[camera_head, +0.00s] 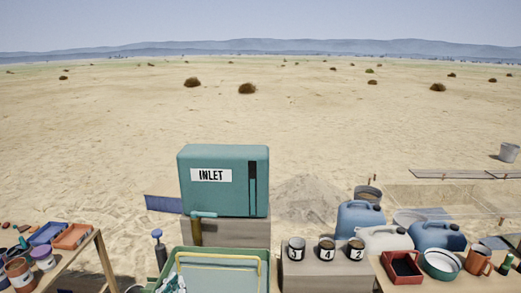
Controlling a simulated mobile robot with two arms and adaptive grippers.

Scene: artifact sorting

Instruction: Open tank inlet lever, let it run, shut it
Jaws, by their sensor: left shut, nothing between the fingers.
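The teal tank (222,165) stands upright in the middle on a grey-brown block (238,233). A white label (211,175) on its front reads INLET. A dark vertical strip (252,190) runs down the right part of its front. A short teal lever (203,214) lies about level at the tank's lower left, above a brass-coloured upright pipe (196,233). Whether water is running cannot be told. I see neither of my grippers in this view, and nothing is touching the lever.
A green bin (270,258) with a yellow handle stands in front of the tank. Numbered tins (327,250) stand on a block to its right. Blue jugs (361,222) and a red tray (402,267) are further right. A wooden table (88,250) with trays and jars is at left.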

